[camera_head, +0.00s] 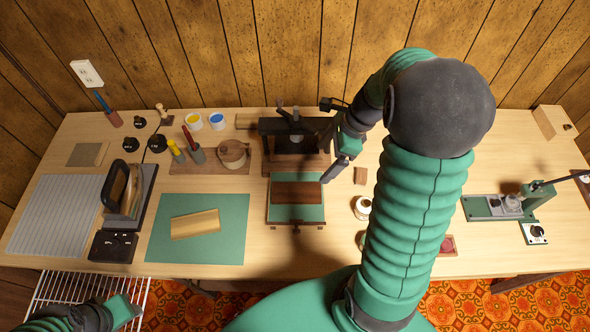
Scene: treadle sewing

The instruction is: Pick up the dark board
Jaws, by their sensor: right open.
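The dark board (298,192) is a flat brown rectangle. It lies on a green pad (297,213) at the table's middle, in front of a black press-like machine (290,130). My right gripper (328,142) is open and empty, above and to the right of the board's far end, beside the machine. One finger hangs close to the board's right far corner; I cannot tell its exact height. My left gripper (124,310) is low at the bottom left, over a wire rack, partly cut off. Its jaws do not show clearly.
A green mat (228,245) with a light wood block (195,224) lies to the left. An iron-like tool (122,190) stands farther left. White round pots (362,207) stand right of the board. A green-based device (510,205) stands far right.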

